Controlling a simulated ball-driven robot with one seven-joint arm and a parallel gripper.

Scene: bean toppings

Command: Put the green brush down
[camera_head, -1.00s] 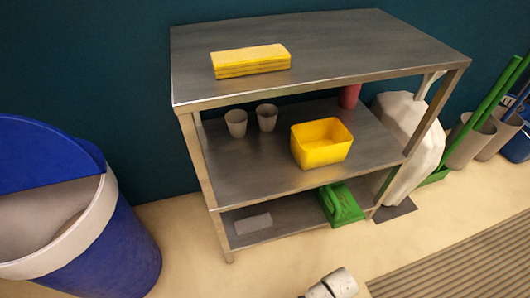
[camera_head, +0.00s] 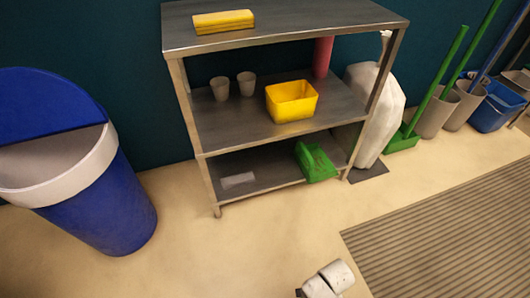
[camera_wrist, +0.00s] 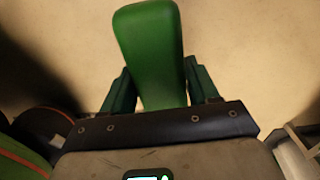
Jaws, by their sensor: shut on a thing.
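The green brush (camera_wrist: 152,50) shows in the wrist view as a broad green handle with a rounded end, pointing away from the wrist. My gripper (camera_wrist: 162,88) is shut on it, with one dark green finger on each side. The floor lies behind the brush in that view. In the head view only white parts of my arm show at the bottom, and the brush and fingers are out of sight.
A metal shelf (camera_head: 190,100) holds a yellow sponge (camera_head: 223,21), two cups, a yellow tub (camera_head: 291,101) and a green dustpan (camera_head: 316,162). A blue bin (camera_head: 95,200) stands left. Green-handled tools (camera_head: 437,85) stand right. A ribbed mat (camera_head: 450,235) lies front right; floor between is clear.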

